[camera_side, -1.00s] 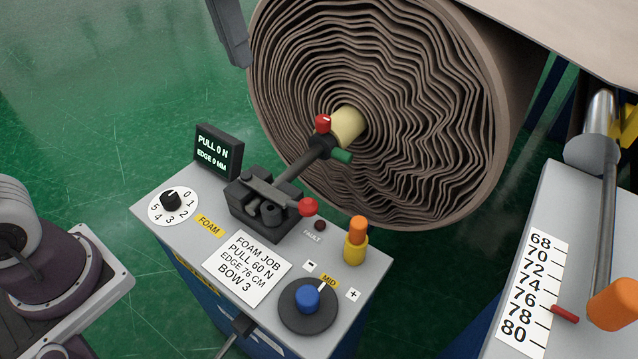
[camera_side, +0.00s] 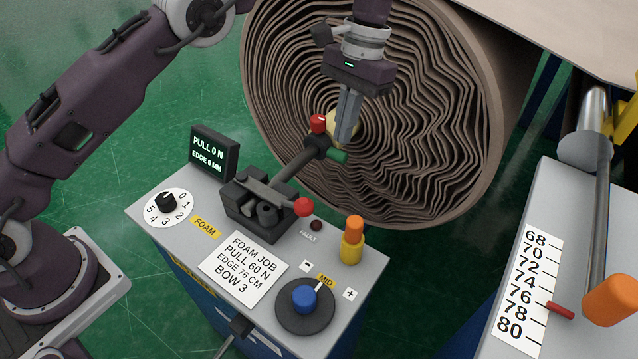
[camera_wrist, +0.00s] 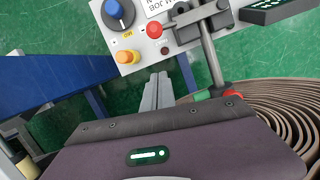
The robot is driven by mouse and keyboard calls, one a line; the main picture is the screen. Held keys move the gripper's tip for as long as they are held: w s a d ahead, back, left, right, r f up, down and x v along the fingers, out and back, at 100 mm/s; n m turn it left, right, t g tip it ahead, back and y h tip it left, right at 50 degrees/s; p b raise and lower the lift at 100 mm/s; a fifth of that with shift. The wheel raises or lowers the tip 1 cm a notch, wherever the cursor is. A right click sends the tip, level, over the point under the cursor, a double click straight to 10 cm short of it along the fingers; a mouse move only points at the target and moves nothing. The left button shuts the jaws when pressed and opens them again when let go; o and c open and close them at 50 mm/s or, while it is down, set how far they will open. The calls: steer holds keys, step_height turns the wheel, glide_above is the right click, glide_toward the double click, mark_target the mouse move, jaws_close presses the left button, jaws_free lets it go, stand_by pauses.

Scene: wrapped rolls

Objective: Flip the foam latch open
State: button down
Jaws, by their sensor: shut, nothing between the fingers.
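The black latch block (camera_side: 252,212) stands on the grey console beside the yellow FOAM label (camera_side: 204,227). Its lever lies low across the block and ends in a red ball (camera_side: 303,207); the ball also shows in the wrist view (camera_wrist: 154,31). My gripper (camera_side: 343,140) is shut and empty, pointing down above and behind the latch. It overlaps the pale core in the picture; I cannot tell whether they touch.
The wrapped roll (camera_side: 420,140) stands behind the console. An orange-topped yellow peg (camera_side: 352,240), a blue knob (camera_side: 305,296), a numbered dial (camera_side: 168,205) and a display (camera_side: 213,153) reading PULL 0 N surround the latch. A numbered scale (camera_side: 528,288) is at the right.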

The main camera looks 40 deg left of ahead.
steer(key=s+a+f, duration=0.1)
steer(key=s+f, duration=0.5)
steer(key=f, duration=0.4)
steer(key=shift+s, duration=0.1)
